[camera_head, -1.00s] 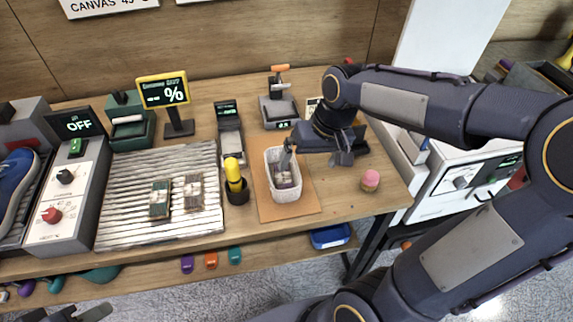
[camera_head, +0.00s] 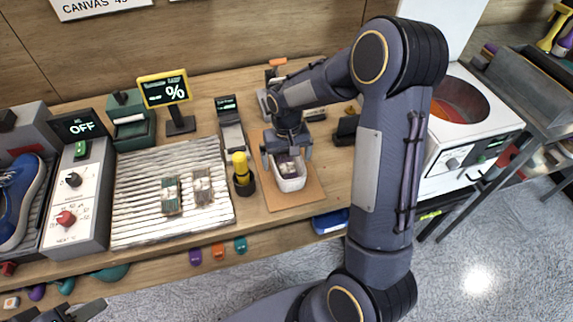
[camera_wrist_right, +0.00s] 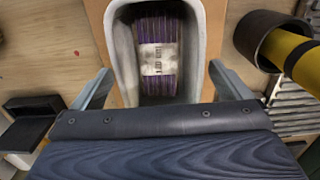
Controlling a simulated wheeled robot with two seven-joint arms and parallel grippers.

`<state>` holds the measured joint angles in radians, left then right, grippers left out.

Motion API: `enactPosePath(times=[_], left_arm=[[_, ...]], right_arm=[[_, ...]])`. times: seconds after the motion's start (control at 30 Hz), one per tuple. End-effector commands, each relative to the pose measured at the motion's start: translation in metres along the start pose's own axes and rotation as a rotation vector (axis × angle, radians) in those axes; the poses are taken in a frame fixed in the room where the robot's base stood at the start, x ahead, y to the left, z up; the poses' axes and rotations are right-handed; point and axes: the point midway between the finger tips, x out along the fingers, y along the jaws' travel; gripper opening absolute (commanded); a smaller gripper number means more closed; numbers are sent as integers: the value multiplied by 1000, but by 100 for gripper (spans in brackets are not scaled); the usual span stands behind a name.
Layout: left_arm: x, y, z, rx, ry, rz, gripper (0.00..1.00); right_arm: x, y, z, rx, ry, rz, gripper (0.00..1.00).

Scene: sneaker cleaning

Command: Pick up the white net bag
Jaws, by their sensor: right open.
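A white open-topped container (camera_head: 291,184) stands on a brown board (camera_head: 312,191) on the workbench; it is the closest match I see to the white net bag. It also shows in the right wrist view (camera_wrist_right: 124,58). Inside it lies a purple striped bundle (camera_wrist_right: 158,82) with a white band. My right gripper (camera_head: 285,157) points down over the container, its two fingers apart with nothing between them. In the wrist view the fingers (camera_wrist_right: 160,88) flank the container's near end. My left gripper (camera_head: 72,313) is only partly in view at the bottom left edge.
A yellow-topped bottle in a dark holder (camera_head: 242,182) stands close left of the container. Further left are a ribbed tray (camera_head: 140,210) with two small bundles and a grey control box (camera_head: 80,200). A white machine (camera_head: 462,140) stands on the right.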

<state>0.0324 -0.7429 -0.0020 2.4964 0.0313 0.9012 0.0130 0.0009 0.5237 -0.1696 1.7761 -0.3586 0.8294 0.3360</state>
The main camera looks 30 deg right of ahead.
Motion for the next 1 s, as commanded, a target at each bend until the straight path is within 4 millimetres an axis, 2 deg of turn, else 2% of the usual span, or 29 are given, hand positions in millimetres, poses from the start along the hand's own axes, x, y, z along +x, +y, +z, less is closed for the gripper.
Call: enactPosePath(times=[0.27, 0.67, 1.0], left_arm=[[0, 0, 0, 0, 0, 0, 36], [0, 0, 0, 0, 0, 0, 36], [0, 0, 0, 0, 0, 0, 36]], right_arm=[[5, 0, 0, 0, 1, 0, 98], [5, 0, 0, 0, 1, -1, 49], [1, 0, 0, 0, 2, -1, 49]])
